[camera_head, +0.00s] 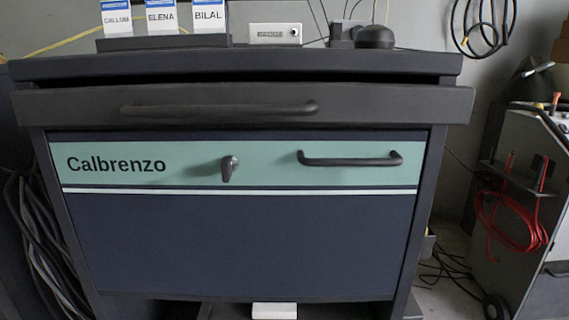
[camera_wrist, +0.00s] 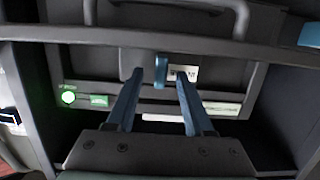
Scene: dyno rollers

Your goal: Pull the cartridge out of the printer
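In the wrist view, the two blue-grey fingers of my gripper (camera_wrist: 160,80) are open and spread apart, with nothing held. They point at a dark grey machine front (camera_wrist: 108,68), apparently the printer. A small blue tab (camera_wrist: 160,71) shows between the fingertips; I cannot tell whether it belongs to the cartridge or whether a finger touches it. A white label (camera_wrist: 187,72) is just right of the tab. A green round light (camera_wrist: 68,97) and a small green display (camera_wrist: 99,100) are at the left. My gripper does not show in the head view.
In the head view, a cabinet marked Calbrenzo (camera_head: 240,240) has a knob (camera_head: 229,168) and a handle (camera_head: 350,159), below a drawer-like ledge (camera_head: 380,103). A cart with red cables (camera_head: 515,220) stands at the right.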

